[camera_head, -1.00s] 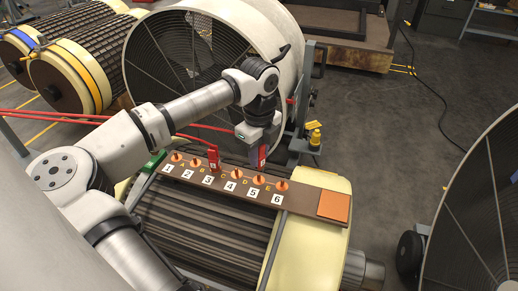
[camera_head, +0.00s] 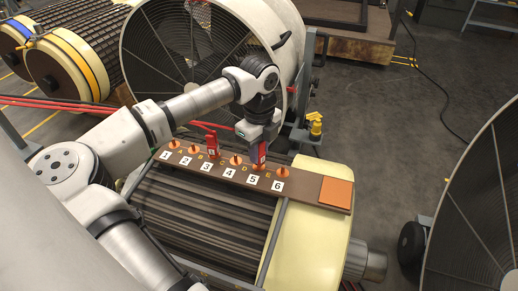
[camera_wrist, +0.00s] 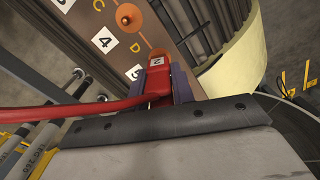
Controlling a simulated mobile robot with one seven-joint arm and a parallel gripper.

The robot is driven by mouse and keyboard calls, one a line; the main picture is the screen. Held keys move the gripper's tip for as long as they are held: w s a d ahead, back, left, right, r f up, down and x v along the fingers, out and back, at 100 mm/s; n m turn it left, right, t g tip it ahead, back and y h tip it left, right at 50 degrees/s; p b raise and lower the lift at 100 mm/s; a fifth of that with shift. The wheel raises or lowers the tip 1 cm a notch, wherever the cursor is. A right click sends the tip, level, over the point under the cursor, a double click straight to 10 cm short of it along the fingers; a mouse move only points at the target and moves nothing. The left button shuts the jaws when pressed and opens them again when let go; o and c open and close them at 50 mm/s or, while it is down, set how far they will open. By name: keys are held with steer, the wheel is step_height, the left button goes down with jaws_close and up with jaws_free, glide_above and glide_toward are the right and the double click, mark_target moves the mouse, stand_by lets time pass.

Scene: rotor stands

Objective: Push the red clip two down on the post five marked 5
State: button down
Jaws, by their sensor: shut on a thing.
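The red clip two (camera_wrist: 157,78), marked 2, is held in my gripper (camera_wrist: 158,88); its red cable runs off to the left in the wrist view. In the head view, my gripper (camera_head: 262,148) holds the clip (camera_head: 262,155) upright directly over post five (camera_head: 257,167). The orange top of post five (camera_wrist: 158,54) shows just beyond the clip in the wrist view, partly hidden by it. The white label 5 (camera_head: 253,180) is in front of that post. The clip looks at or very near the post top; I cannot tell whether it is on it.
Another red clip (camera_head: 211,144) stands at the post marked 3. Post four (camera_head: 236,160) and post six (camera_head: 282,173) are bare, on either side. An orange square (camera_head: 336,192) marks the right end of the brown board (camera_head: 305,188). A large fan housing stands behind.

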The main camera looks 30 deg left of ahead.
steer(key=shift+f+b, duration=0.5)
steer(key=c, duration=1.1)
jaws_free()
step_height(320, 180, up, 14)
steer(key=shift+p, duration=0.3)
steer(key=shift+f, duration=0.1)
